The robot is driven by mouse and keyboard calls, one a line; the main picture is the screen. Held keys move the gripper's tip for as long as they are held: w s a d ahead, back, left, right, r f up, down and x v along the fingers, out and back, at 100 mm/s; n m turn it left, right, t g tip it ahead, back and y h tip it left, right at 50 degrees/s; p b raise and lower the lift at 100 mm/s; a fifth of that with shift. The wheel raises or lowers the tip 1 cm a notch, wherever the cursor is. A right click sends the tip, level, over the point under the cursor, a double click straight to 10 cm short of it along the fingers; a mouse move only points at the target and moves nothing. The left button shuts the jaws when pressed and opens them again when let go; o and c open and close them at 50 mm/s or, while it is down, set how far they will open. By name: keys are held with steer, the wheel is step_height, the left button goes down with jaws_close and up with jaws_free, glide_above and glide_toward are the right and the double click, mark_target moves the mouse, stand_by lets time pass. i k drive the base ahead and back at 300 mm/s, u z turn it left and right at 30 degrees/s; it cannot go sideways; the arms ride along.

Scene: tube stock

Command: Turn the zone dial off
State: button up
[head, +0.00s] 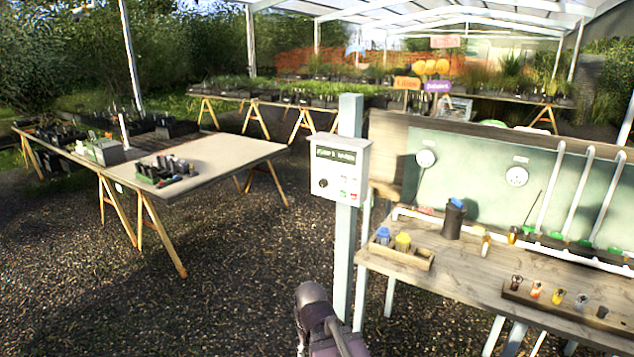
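A white control box (338,170) is mounted on a pale post near the middle of the head view. A dark display with small lettering runs across its upper part. A round black dial (323,183) sits at its lower left, beside small green and red marks or buttons. The dial's pointer setting is too small to read. Part of my dark arm shows at the bottom centre, below and in front of the box and apart from it. My gripper's fingers are not in view.
A wooden bench (480,265) stands right of the post, with a small wooden tray (402,257), a dark canister (453,220) and several vials. Two white round fittings are on the green back panel (470,170). A trestle table (225,158) stands left. Gravel between is clear.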

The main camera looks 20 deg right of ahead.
mark_target(322, 182)
steer(key=z, duration=0.1)
steer(key=i, duration=0.95)
steer(key=z, duration=0.35)
